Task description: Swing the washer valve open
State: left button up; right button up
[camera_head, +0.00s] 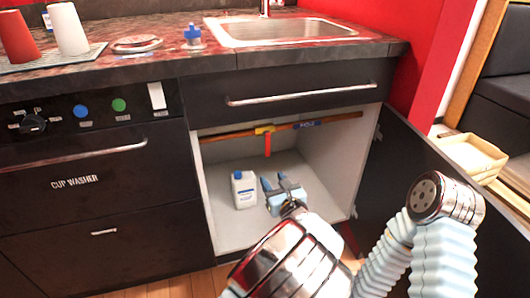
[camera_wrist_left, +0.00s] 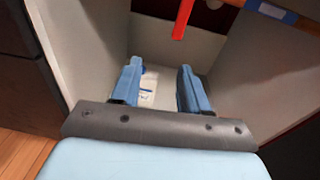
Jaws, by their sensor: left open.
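The washer valve (camera_head: 265,129) is a yellow body on a copper-brown pipe under the sink. Its red handle (camera_head: 267,145) hangs down, crosswise to the pipe. In the left wrist view the lower part of the red handle (camera_wrist_left: 183,18) shows at the top edge, beyond the fingertips; the yellow body is out of that view. My left gripper (camera_head: 283,181) is inside the cabinet opening, below and slightly right of the handle. Its two blue fingers (camera_wrist_left: 160,85) are apart with nothing held, and not touching the handle. My right gripper is not in view.
A white bottle (camera_head: 244,190) with a blue cap stands on the cabinet floor, just left of my left gripper. The dark cabinet door (camera_head: 385,160) stands open at right. A drawer (camera_head: 300,88) is above the opening. The cup washer front (camera_head: 90,170) is at left.

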aim_at(268, 152)
pick_arm(q)
jog(key=shift+m+t, duration=0.4)
jog(key=shift+t, duration=0.3)
jog(key=x, duration=0.4)
jog(key=d+r+x, duration=0.1)
jog(key=x, duration=0.4)
jog(key=d+r+x, duration=0.1)
jog(key=x, duration=0.3)
jog(key=shift+w, duration=0.5)
jog(key=shift+c, duration=0.4)
grip_shut()
